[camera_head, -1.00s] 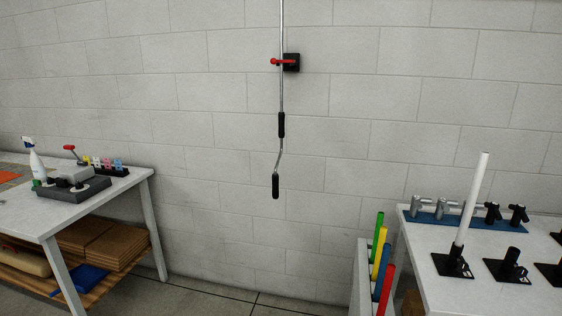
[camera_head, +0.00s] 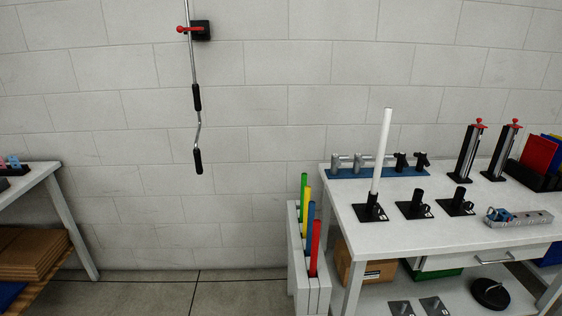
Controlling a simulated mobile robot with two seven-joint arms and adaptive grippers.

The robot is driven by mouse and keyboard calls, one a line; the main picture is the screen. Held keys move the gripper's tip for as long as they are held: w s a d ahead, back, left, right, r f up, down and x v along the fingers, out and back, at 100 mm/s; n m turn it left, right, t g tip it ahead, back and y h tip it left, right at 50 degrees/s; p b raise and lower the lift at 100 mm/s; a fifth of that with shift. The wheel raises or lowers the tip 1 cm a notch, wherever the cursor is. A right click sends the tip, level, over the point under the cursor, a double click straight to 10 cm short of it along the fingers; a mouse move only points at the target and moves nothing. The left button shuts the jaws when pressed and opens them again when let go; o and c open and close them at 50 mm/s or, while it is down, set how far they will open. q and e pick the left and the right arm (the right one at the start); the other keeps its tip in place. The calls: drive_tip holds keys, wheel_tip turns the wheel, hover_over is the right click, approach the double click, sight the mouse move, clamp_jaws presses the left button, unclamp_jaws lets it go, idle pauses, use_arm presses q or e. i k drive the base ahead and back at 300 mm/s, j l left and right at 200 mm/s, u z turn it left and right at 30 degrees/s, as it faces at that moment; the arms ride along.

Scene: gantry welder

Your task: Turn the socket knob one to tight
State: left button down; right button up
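Three black sockets on square plates stand in a row on the white table at the right. The left socket (camera_head: 370,211) has a white tube (camera_head: 382,150) standing in it, tilted slightly to the right. The middle socket (camera_head: 415,209) and the right socket (camera_head: 457,206) have no tube. Small dark knobs seem to show on the sides of the sockets, but they are too small to tell how tight they are. I cannot tell which one is knob one. Neither of my grippers is in view.
The white table (camera_head: 345,205) also carries a blue rack (camera_head: 375,173) with several fittings, two upright black stands and a grey power strip (camera_head: 519,219). A bin (camera_head: 293,240) of coloured tubes stands at its left. The floor (camera_head: 190,290) between the tables is clear.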

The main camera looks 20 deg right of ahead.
sight(377, 212)
drive_tip(key=z, duration=1.25)
